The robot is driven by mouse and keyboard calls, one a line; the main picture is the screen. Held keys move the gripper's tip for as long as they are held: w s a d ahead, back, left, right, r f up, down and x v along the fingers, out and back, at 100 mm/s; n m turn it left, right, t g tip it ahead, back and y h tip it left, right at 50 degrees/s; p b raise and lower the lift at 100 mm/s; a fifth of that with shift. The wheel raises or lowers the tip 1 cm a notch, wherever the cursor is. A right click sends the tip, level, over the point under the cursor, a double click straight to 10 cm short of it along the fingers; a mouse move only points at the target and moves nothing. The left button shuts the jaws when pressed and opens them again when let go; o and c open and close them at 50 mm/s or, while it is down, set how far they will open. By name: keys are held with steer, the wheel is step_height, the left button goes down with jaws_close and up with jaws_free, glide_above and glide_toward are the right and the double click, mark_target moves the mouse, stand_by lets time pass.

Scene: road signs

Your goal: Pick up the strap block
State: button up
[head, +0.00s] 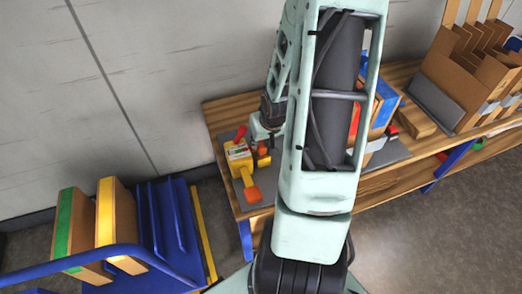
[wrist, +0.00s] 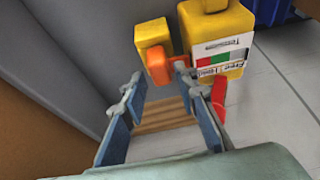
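A small yellow block with an orange band-like piece at its near end, which looks like the strap block (wrist: 152,37), is in the upper middle of the wrist view. In the head view, the strap block (head: 263,160) is small and partly covered by my gripper. My gripper (wrist: 159,77) is open, its two blue-padded fingers apart with nothing between the pads. The orange piece lies just beyond the fingertips, close to the right one; I cannot tell whether they touch. In the head view, my gripper (head: 264,140) is above the bench's left end, partly hidden by my arm.
A yellow labelled box (wrist: 222,35) stands right beside the block, with a red piece (wrist: 218,98) near my right finger. An orange-ended yellow piece (head: 252,193) lies in front. Wooden organisers (head: 470,75) fill the bench's right. A blue rack (head: 165,230) stands left.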

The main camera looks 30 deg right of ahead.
mark_target(261, 143)
steer(key=x, duration=0.3)
steer(key=shift+f+b, duration=0.1)
steer(key=shift+b, duration=0.2)
steer(key=shift+c, duration=0.6)
jaws_close()
steer(key=shift+w, duration=0.1)
